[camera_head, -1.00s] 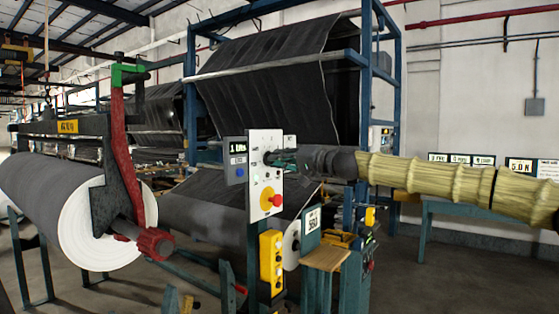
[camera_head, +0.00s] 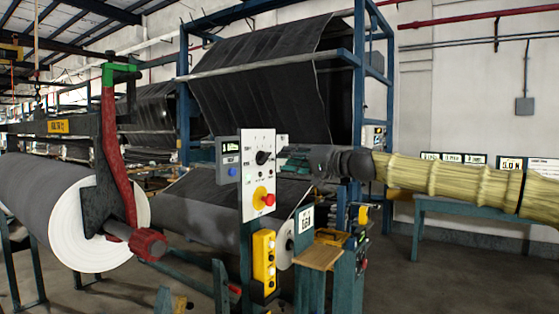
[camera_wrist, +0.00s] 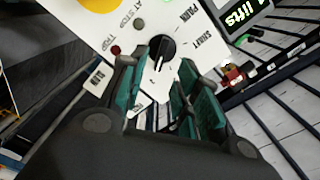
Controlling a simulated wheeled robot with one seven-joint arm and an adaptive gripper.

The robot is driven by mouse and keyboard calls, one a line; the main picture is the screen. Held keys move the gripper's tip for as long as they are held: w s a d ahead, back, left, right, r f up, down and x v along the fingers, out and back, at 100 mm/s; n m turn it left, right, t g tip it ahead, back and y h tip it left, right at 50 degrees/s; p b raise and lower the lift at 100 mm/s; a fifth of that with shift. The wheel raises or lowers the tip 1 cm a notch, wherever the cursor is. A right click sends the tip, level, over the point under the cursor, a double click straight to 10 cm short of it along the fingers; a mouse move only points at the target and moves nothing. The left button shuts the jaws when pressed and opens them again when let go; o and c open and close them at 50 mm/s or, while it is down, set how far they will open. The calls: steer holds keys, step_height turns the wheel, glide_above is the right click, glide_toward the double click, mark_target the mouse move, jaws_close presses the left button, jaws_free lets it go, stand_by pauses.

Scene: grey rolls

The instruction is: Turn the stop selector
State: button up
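The selector is a black rotary knob (camera_head: 262,157) on a white upright control panel (camera_head: 254,177). My gripper (camera_head: 284,160) is just right of the panel at knob height, with a small gap to the knob. In the wrist view, its teal fingers (camera_wrist: 166,76) are spread apart with nothing held, and the knob shows beyond and between them. The exact setting of the knob is hard to read.
A red button on a yellow plate (camera_head: 263,196) is lower on the panel. A small display (camera_head: 229,158) is at its left. A yellow button box (camera_head: 264,262) hangs below. A large grey roll (camera_head: 42,205) with a red lever (camera_head: 111,150) stands left.

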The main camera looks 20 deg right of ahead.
steer(key=shift+v, duration=3)
steer(key=shift+f, duration=0.1)
